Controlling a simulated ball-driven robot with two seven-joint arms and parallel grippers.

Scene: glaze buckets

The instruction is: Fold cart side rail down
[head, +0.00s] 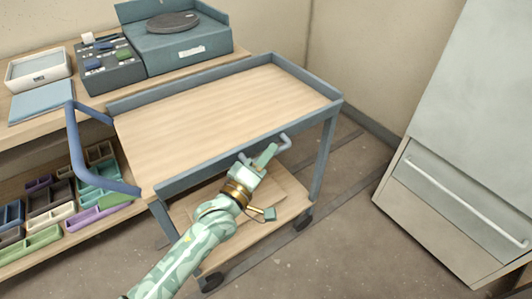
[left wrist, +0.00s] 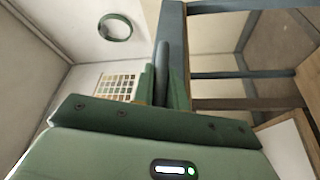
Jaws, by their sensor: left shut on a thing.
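The cart (head: 215,105) has a bare wooden top with a blue-grey frame. Its near side rail (head: 205,173) runs along the long edge facing me; I cannot tell its exact tilt. A grey bar handle (head: 286,143) sticks out from that side. My left gripper (head: 266,155) is at the handle, shut on it and hiding part of it. In the left wrist view the handle bar (left wrist: 162,65) stands between the two green fingers, with the cart frame (left wrist: 230,6) to the right. My right gripper is not in view.
A blue push handle (head: 75,150) is at the cart's left end. A workbench (head: 120,88) with a turntable box (head: 185,50) and trays stands behind. A grey cabinet (head: 465,120) with a long bar handle stands right. Floor between cart and cabinet is clear.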

